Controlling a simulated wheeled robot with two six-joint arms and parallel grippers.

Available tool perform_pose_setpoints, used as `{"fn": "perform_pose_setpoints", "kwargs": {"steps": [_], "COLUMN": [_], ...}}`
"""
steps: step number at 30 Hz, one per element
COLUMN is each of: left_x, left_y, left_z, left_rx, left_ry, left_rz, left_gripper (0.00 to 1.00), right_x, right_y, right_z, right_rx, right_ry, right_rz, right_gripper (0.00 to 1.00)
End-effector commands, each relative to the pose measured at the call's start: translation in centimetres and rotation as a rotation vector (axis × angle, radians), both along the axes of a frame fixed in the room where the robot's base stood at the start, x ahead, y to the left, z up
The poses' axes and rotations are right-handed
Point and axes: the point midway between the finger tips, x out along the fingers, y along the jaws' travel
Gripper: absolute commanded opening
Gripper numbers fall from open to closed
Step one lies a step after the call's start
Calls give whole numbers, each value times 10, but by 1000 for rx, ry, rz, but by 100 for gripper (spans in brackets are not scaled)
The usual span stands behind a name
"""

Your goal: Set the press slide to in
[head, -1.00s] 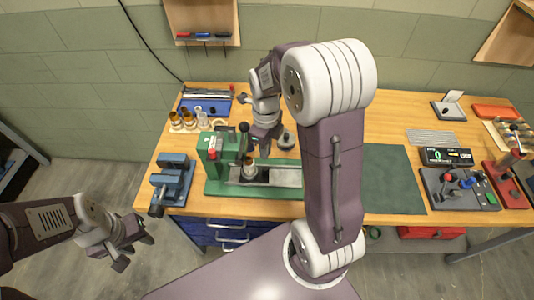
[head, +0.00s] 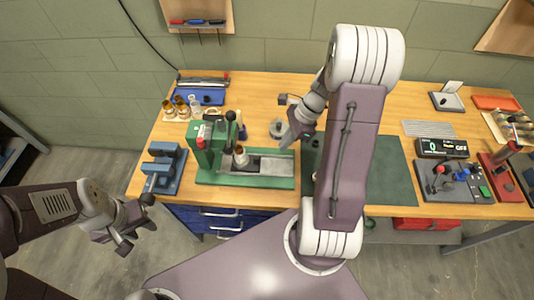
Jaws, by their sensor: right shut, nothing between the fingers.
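The green press (head: 203,143) stands on the left half of the wooden bench. Its grey slide track (head: 268,165) runs to the right along the green base. A small cup-like part (head: 240,157) with a brown top sits at the left end of the track, beside the press column. A black-knobbed lever (head: 231,117) rises behind it. My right gripper (head: 288,141) is shut and empty, above the right end of the track and apart from the cup. My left gripper (head: 134,236) is open and empty, in front of the bench at the left.
A blue vise (head: 163,170) stands left of the press. Brass and clear cups (head: 182,108) and a blue tray (head: 205,96) are behind it. A round grey piece (head: 277,128) lies behind the track. A dark green mat (head: 390,180) and control box (head: 455,182) are at the right.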

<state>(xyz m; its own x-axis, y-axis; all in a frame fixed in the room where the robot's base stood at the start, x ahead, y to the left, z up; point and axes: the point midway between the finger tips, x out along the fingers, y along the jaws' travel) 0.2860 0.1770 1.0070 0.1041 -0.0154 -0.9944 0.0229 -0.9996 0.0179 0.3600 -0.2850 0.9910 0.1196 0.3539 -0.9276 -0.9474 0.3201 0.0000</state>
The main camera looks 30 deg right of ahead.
Motion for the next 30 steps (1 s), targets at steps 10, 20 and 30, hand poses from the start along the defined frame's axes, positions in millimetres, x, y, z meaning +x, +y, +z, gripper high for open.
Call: {"fn": "perform_pose_setpoints", "kwargs": {"steps": [10, 20, 30], "left_x": [0, 0, 0], "left_y": [0, 0, 0], "left_z": [-3, -1, 4], "left_rx": [0, 0, 0], "left_ry": [0, 0, 0], "left_rz": [0, 0, 0], "left_gripper": [36, 36, 36], "right_x": [12, 19, 26], "right_y": [37, 56, 68], "right_z": [-46, -47, -45], "right_rx": [-2, -3, -2], "right_ry": [1, 1, 2], "right_rz": [7, 0, 6], "right_gripper": [0, 0, 0]}}
